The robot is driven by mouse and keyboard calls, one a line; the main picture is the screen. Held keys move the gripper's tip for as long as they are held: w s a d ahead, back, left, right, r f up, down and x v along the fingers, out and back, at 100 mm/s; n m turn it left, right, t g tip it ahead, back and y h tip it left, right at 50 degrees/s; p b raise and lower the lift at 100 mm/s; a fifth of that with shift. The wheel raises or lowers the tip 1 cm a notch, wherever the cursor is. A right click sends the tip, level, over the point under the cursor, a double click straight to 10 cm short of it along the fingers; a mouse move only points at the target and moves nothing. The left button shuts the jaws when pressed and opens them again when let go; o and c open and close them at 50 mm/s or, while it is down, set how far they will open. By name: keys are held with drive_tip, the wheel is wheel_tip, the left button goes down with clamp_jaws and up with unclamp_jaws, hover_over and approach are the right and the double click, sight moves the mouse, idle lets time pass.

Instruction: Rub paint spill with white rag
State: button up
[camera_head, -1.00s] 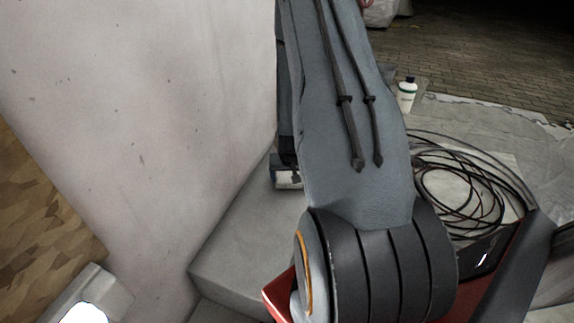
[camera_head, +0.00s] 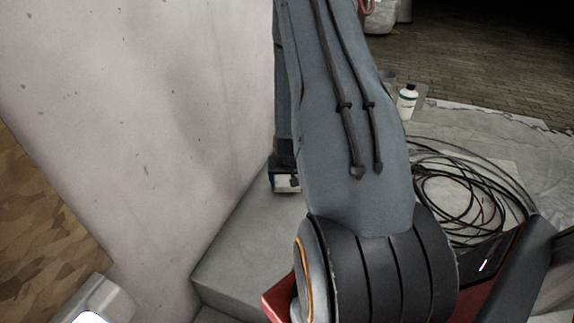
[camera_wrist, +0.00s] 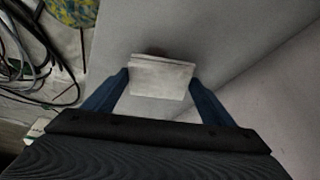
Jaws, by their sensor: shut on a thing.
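My gripper (camera_wrist: 160,80) is shut on the white rag (camera_wrist: 161,84), which looks like a flat, pale, folded block between its two dark blue fingers. The rag is over the grey block's surface; whether it touches cannot be told. A small dark brownish patch (camera_wrist: 154,53) shows just beyond the rag's far edge. It may be the paint spill, mostly hidden by the rag. In the head view, the rag (camera_head: 284,183) shows small at my gripper's end, left of my arm, above the grey block. No spill is clear there.
The grey block (camera_head: 245,240) stands against a pale wall (camera_head: 130,110) on the left. Coiled black cables (camera_head: 465,195) lie on the sheeted floor at right. A white bottle (camera_head: 407,102) stands behind them. A yellow-green round thing (camera_wrist: 72,10) is at the wrist view's upper left.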

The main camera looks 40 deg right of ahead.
sight(288, 183)
drive_tip(key=shift+r+p, duration=2.5)
drive_tip(key=shift+r, duration=0.3)
